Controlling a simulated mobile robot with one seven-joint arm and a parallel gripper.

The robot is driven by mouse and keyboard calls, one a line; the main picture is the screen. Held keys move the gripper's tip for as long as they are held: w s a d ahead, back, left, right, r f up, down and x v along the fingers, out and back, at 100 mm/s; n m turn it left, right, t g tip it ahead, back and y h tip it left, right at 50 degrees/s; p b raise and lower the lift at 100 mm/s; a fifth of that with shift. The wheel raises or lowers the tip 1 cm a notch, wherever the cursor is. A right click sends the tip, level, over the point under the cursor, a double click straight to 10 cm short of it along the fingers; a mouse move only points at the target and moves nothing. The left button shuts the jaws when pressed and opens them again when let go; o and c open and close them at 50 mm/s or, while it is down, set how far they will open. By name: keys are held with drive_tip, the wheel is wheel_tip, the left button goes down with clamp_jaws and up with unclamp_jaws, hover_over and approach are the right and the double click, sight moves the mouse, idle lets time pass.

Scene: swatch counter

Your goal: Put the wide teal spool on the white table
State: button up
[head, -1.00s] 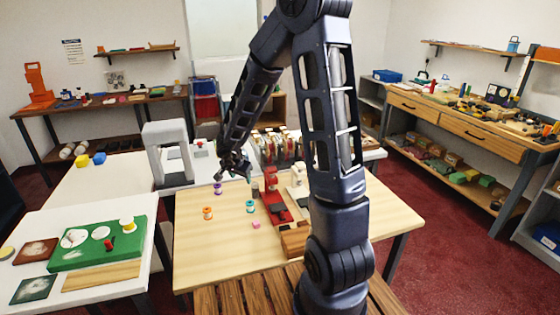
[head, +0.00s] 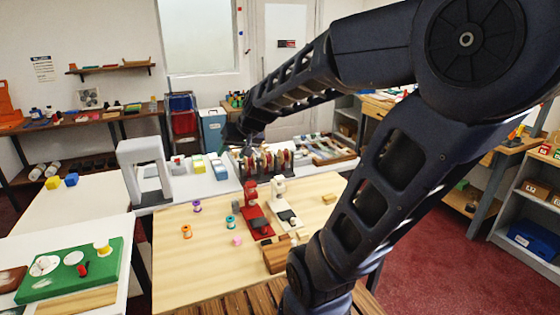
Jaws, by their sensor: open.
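A teal spool (head: 231,222) stands on the light wooden table, left of the red device. A small teal thing shows just behind it; I cannot tell whether it is another spool. An orange spool (head: 187,231) and a purple spool (head: 197,207) stand to the left. White tabletops show at the left (head: 75,208), at the front left under a green board, and behind the wooden table. My gripper (head: 240,141) is open, up and behind the teal spool, over the rear counter area. Its fingers are small and dark, and I see nothing held.
A red device (head: 255,210) and a white device (head: 283,207) stand right of the spools. A grey arch (head: 145,172) and a rack of reels (head: 265,161) stand behind. The green board (head: 75,268) carries several items. The wooden table's front left is clear.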

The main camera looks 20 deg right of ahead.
drive_tip(key=shift+o, duration=0.4)
drive_tip(key=s+d+g+h, duration=0.2)
drive_tip(key=s+d+h, duration=0.1)
drive_tip(key=s+d, duration=0.7)
drive_tip(key=shift+s+d+r+h, duration=0.15)
drive_tip(key=shift+s+r+h, duration=0.15)
drive_tip(key=shift+s, duration=0.85)
drive_tip(key=m+g+h, duration=0.1)
drive_tip(key=m+h, duration=0.2)
drive_tip(key=m, duration=0.6)
hover_over(230, 219)
drive_tip(key=s+a, duration=0.1)
drive_tip(key=a, duration=0.1)
drive_tip(key=shift+f, duration=16.05)
drive_tip(key=shift+s+d+x, duration=0.1)
drive_tip(key=shift+s+x, duration=0.1)
drive_tip(key=shift+x, duration=1.55)
drive_tip(key=shift+s+d+x, duration=0.1)
drive_tip(key=shift+s+x, duration=0.1)
drive_tip(key=shift+x, duration=1.5)
